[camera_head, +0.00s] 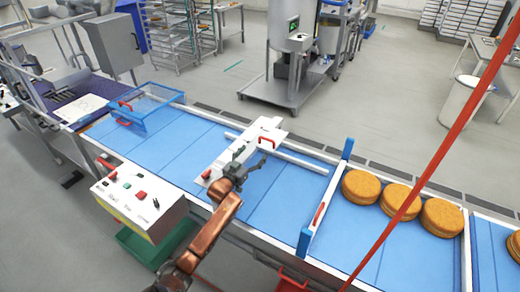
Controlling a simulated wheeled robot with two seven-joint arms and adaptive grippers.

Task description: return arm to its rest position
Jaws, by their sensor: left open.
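My left arm comes up from the bottom, with copper-coloured links. Its dark left gripper (254,160) is open and appears empty, over the middle of the blue conveyor belt (187,150). The gripper is near a white plate (238,151) with red handles that lies across the belt. Whether the gripper touches the plate cannot be told. My right gripper is not in view.
Stacks of round brown cakes (398,198) stand on the belt at right, past a blue-ended gate (318,213). A control box (139,198) stands at the front left, above a green bin (150,243). A clear blue-edged cover (147,107) and a red pole (438,153) also show.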

